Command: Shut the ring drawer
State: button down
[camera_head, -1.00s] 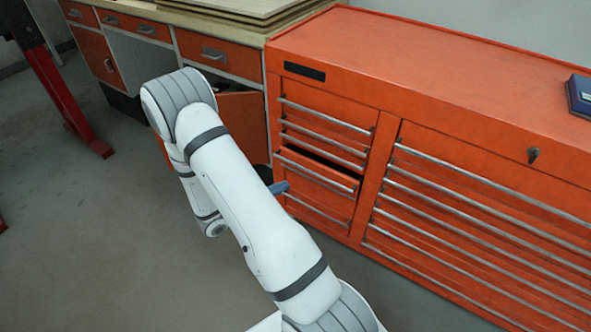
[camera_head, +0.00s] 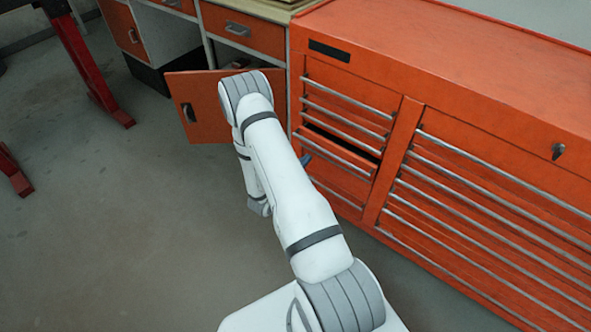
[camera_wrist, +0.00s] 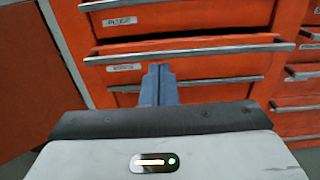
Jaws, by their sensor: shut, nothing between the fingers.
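A drawer (camera_head: 338,168) in the left column of the red-orange tool cabinet stands partly pulled out, with a dark gap above its front. In the wrist view this drawer (camera_wrist: 205,67) has a long metal handle along its top edge and a small label too blurred to read. My gripper (camera_wrist: 158,69) has its blue-grey fingers together and empty, pointing at the drawer front just below the handle, left of the middle. Whether the fingertips touch the front cannot be told. In the head view only a bit of the blue-grey gripper (camera_head: 306,159) shows beside the drawer; my arm hides the rest.
The cabinet's other drawers (camera_head: 480,205) look shut. Left of it, an orange workbench door (camera_head: 198,110) hangs open near my arm. A red stand leg (camera_head: 90,65) is at the far left. The grey floor (camera_head: 120,230) on the left is mostly clear.

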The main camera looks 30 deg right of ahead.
aim_at(318, 148)
jog(key=shift+x, duration=2.25)
